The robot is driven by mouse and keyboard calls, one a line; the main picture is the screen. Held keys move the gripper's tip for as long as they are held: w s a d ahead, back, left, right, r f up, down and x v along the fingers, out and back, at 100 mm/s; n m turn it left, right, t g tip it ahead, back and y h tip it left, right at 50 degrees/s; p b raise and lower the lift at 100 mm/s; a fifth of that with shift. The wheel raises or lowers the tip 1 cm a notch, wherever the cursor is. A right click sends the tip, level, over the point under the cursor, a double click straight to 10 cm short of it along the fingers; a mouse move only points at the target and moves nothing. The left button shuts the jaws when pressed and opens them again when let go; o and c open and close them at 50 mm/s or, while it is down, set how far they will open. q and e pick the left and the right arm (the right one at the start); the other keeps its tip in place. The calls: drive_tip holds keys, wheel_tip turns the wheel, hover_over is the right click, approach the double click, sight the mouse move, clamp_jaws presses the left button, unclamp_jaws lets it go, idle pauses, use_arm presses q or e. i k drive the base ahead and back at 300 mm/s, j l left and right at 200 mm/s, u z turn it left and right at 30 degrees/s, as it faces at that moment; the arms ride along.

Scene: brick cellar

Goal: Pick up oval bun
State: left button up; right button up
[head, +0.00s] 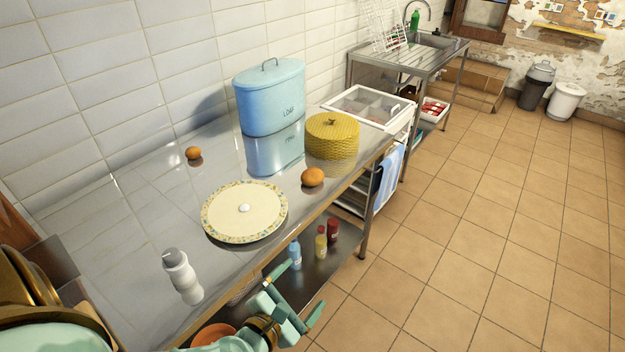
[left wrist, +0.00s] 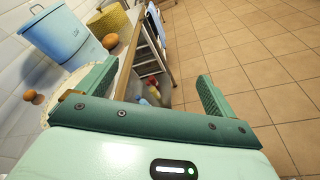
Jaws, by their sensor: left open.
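Two brown buns lie on the steel worktop (head: 130,200). The nearer bun (head: 313,177) is at the front edge, between the round patterned lid and the yellow woven basket; it also shows in the left wrist view (left wrist: 110,41). The other bun (head: 193,153) is smaller in view and farther back near the wall; the left wrist view shows it at the left (left wrist: 30,96). I cannot tell surely which is the oval one. My left gripper (head: 302,287) is open and empty, in front of the worktop edge and apart from both buns. My right gripper is not in view.
A blue loaf tin (head: 270,100), yellow basket (head: 332,135), patterned round lid (head: 245,212) and white bottle (head: 178,268) stand on the worktop. Small bottles (head: 320,243) stand on the shelf below. The tiled floor (head: 470,240) at right is clear.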

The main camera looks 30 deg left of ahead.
sight(314, 176)
drive_tip(key=i+j, duration=0.8)
